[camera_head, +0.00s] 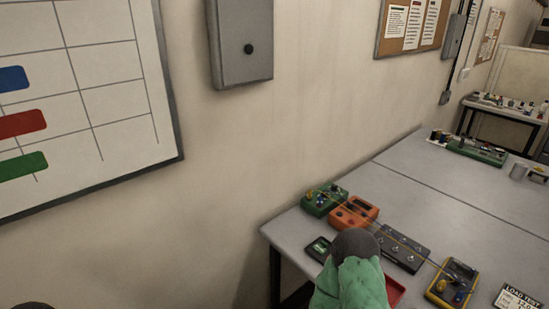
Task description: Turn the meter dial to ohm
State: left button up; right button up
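A yellow meter-like device (441,288) with a dark face and a small knob lies on the grey workbench at the lower right. An orange device (345,219) with a dark display and a dial-like knob sits further left near the wall. I cannot tell for certain which one is the task's meter. The dial markings are too small to read. Neither of my grippers can be made out in the view. A green form with a dark rounded top (355,243) rises at the bottom centre and hides part of the bench; I cannot tell what it is.
On the workbench (420,165) stand a green unit (322,200), a black box with knobs (403,250), a small dark green-screened device (319,248), a partly hidden red tray (394,290) and a "LOAD TEST" card (516,300). A thin rod or lead spans the devices. The bench's far middle is clear.

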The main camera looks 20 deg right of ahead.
aim_at(456, 283)
jog(key=z, duration=2.25)
